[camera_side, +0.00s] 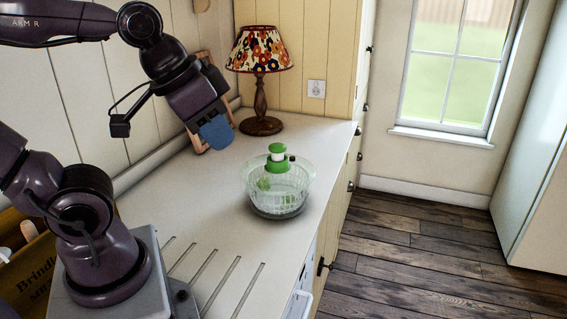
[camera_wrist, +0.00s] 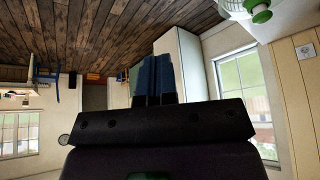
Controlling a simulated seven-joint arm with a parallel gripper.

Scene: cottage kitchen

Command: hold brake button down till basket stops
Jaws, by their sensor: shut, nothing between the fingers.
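A clear salad spinner (camera_side: 278,192) stands upright on the pale worktop, with a basket of slotted plastic visible inside. Its green top carries a green and white knob (camera_side: 277,151) and a small dark part beside it, too small to make out as the brake button. My gripper (camera_side: 216,131), with blue fingers, is shut and empty. It hangs in the air to the left of the spinner, apart from it. In the wrist view my shut blue fingers (camera_wrist: 153,78) point into the room, and part of the spinner (camera_wrist: 238,8) shows at the top right.
A lamp with a flowered shade (camera_side: 261,50) stands on the worktop (camera_side: 235,170) behind the spinner. A wooden frame (camera_side: 205,140) leans on the wall behind my gripper. Grooves mark the near worktop. A wooden crate (camera_side: 25,265) is at the lower left.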

